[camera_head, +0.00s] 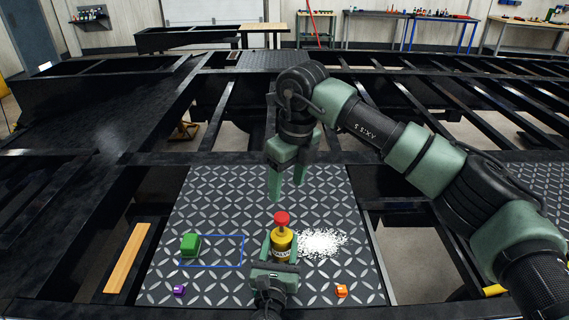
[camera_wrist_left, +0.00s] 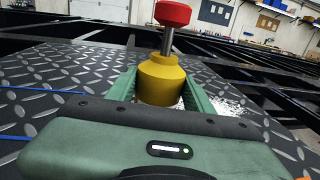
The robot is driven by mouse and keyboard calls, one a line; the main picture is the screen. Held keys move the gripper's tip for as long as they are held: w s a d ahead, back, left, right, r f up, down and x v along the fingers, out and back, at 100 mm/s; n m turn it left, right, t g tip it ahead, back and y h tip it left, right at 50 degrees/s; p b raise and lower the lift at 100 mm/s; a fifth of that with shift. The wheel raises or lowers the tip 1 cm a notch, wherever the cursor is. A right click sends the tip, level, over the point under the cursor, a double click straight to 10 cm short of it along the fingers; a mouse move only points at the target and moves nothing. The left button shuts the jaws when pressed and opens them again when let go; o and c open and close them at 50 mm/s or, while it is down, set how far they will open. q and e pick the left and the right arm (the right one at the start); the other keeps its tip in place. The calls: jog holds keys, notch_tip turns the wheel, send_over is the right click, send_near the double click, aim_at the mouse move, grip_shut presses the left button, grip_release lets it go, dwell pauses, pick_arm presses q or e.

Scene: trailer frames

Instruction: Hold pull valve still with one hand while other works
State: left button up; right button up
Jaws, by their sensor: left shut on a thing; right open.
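The pull valve (camera_head: 283,243) is a yellow body with a red knob (camera_head: 281,218) on a metal stem. It stands upright on the diamond-plate sheet (camera_head: 215,210). My left gripper (camera_head: 282,250) is shut around its yellow body from the near side. In the left wrist view the valve (camera_wrist_left: 160,80) sits between the green fingers, with the red knob (camera_wrist_left: 172,14) above on its stem. My right gripper (camera_head: 287,190) is open and empty, pointing down above and just behind the knob, apart from it. The lower part of the valve is partly hidden by my left gripper.
A green block (camera_head: 190,245) sits at the left edge of a blue outlined rectangle (camera_head: 243,250). White granules (camera_head: 322,242) lie right of the valve. A purple piece (camera_head: 179,290) and an orange piece (camera_head: 342,291) lie near the front. Open gaps between the black beams flank the plate.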

pick_arm(q)
jog(key=o, duration=1.6)
jog(key=shift+s, duration=0.1)
